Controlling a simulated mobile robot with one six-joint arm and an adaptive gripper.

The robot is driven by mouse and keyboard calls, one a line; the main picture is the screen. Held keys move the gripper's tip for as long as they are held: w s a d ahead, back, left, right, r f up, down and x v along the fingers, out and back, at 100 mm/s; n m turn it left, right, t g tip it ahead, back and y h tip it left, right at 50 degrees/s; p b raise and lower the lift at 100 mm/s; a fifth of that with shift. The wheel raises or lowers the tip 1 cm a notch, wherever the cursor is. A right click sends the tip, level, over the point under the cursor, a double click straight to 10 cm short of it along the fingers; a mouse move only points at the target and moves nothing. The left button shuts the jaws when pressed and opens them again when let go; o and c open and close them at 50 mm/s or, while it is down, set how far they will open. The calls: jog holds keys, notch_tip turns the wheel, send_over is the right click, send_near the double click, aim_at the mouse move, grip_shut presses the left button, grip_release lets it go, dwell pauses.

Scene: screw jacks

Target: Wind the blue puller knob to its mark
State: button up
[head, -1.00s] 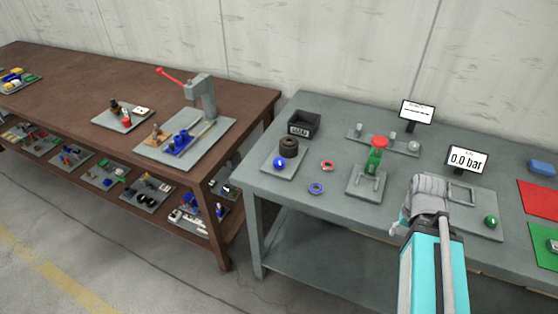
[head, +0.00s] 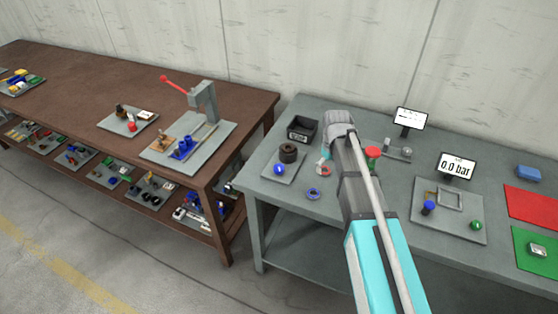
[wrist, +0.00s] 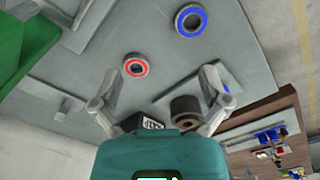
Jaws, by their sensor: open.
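A blue knob (head: 279,169) sits at the front of a small grey plate (head: 270,178), beside a dark ring-shaped cylinder (head: 288,153). In the wrist view the dark cylinder (wrist: 185,110) shows between the fingers, and a bit of blue knob (wrist: 226,88) shows by the right finger, partly hidden. Another blue knob (head: 429,207) stands on the right-hand plate; I cannot tell from labels which is the puller's. My gripper (head: 324,160) is open and empty above the table, right of the dark cylinder and apart from it. In the wrist view, the gripper's fingers (wrist: 160,73) are spread.
A red ring (head: 324,171) and a blue ring (head: 314,193) lie flat near my gripper. A dark bin (head: 302,130) stands behind. A red-topped jack (head: 373,153) is partly hidden by my arm. A 0.0 bar display (head: 457,166) stands right. The table's front left is bare.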

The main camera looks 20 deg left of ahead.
aim_at(279, 167)
jog(key=w+a+r+n+p, duration=0.1)
jog(key=a+r+n+p, duration=0.1)
jog(key=a, duration=0.7)
jog(key=w+a+r+n+p, duration=0.1)
jog(key=a+r+n+p, duration=0.1)
jog(key=a, duration=0.7)
jog(key=shift+w+a+r+n, duration=0.25)
jog(key=shift+r+n, duration=0.25)
jog(key=shift+f, duration=0.2)
notch_tip(279, 167, down, 14)
jog(key=b, duration=1.3)
jog(key=shift+r+b, duration=0.25)
jog(key=shift+b, duration=0.15)
jog(key=shift+c, duration=0.3)
jog(key=c, duration=1.1)
